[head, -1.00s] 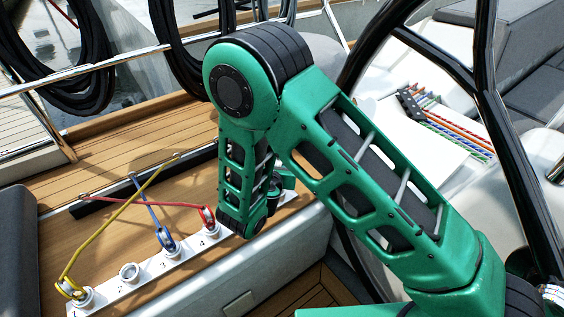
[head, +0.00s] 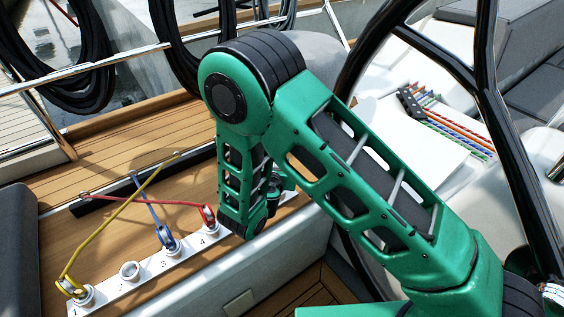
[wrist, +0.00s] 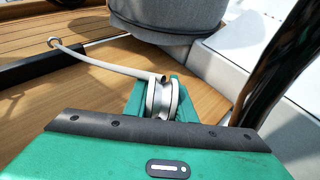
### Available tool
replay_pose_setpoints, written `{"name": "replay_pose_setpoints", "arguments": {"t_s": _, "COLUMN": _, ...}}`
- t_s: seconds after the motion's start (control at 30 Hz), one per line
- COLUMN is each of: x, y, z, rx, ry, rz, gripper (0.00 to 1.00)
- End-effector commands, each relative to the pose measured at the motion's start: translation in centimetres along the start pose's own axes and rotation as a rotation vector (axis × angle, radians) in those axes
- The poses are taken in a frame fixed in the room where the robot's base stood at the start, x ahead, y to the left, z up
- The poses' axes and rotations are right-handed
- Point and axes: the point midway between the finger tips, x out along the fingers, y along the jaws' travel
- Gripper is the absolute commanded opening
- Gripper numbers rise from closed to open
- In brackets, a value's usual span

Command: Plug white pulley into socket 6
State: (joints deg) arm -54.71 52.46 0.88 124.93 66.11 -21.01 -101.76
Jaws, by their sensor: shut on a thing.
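In the wrist view the white pulley (wrist: 163,97) sits between the green fingers of my gripper (wrist: 160,102), which is shut on it. A white rope runs from it to a small metal eye at the upper left. In the head view a white socket strip (head: 146,271) runs along the bench edge, with numbers 1 to 4 readable. Socket 6 is hidden behind my arm in the head view and does not show in the wrist view. I cannot tell whether the pulley touches the strip.
Yellow (head: 71,288), blue (head: 166,240) and red (head: 209,217) pulleys with matching ropes sit at sockets 1, 3 and 4. Socket 2 (head: 130,271) is empty. A grey rounded cushion or post (wrist: 168,18) stands beyond my gripper. A black rail (wrist: 272,65) rises at the right.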

Motion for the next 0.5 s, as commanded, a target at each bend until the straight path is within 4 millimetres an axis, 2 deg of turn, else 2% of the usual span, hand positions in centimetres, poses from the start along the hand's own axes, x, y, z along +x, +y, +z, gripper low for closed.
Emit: {"name": "replay_pose_setpoints", "arguments": {"t_s": 0.5, "x": 0.44, "y": -0.01, "z": -0.98, "rx": 0.000, "ry": -0.001, "rz": 0.000, "gripper": 0.00}}
